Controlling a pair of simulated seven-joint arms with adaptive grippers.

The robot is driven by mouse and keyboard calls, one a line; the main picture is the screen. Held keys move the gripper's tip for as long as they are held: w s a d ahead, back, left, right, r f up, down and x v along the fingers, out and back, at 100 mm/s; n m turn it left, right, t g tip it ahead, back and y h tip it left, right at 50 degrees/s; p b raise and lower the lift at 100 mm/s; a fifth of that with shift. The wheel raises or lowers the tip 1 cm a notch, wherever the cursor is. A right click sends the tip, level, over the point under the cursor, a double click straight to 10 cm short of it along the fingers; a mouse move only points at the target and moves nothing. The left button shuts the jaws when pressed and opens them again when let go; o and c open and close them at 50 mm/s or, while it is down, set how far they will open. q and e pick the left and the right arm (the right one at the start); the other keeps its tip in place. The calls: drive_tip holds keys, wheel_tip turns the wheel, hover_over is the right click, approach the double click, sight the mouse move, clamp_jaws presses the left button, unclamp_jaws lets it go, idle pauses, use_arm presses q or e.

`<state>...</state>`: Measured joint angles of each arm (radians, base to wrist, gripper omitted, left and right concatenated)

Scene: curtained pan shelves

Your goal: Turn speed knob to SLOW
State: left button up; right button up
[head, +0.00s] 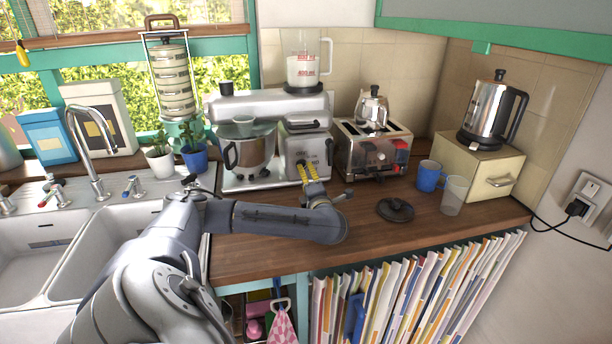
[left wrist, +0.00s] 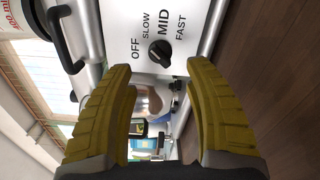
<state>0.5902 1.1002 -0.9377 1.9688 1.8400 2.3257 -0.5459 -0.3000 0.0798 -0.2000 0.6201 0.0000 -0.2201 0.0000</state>
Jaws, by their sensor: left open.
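The stand mixer (head: 306,148) is silver, with a steel bowl (head: 247,152), and stands on the wooden counter. In the left wrist view its white front panel (left wrist: 124,20) carries OFF, SLOW, MID and FAST around a small black speed knob (left wrist: 159,53). The knob sits just under the word MID; its exact pointing is hard to tell. My left gripper (head: 304,168) has yellow ribbed fingers and is in front of the mixer's right-hand body. In the wrist view the open fingers (left wrist: 157,72) lie on either side of the knob, apart from it. The knob is hidden in the head view.
A toaster (head: 374,150) stands close right of the mixer. A black lid (head: 395,209), a blue mug (head: 429,176) and a clear cup (head: 453,195) are further right. A kettle (head: 489,115) stands on a bread box (head: 475,165). The sink (head: 110,235) is at left.

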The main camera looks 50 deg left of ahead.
use_arm(q)
drive_tip(key=shift+s+d, duration=0.35)
drive_tip(key=shift+d, duration=0.25)
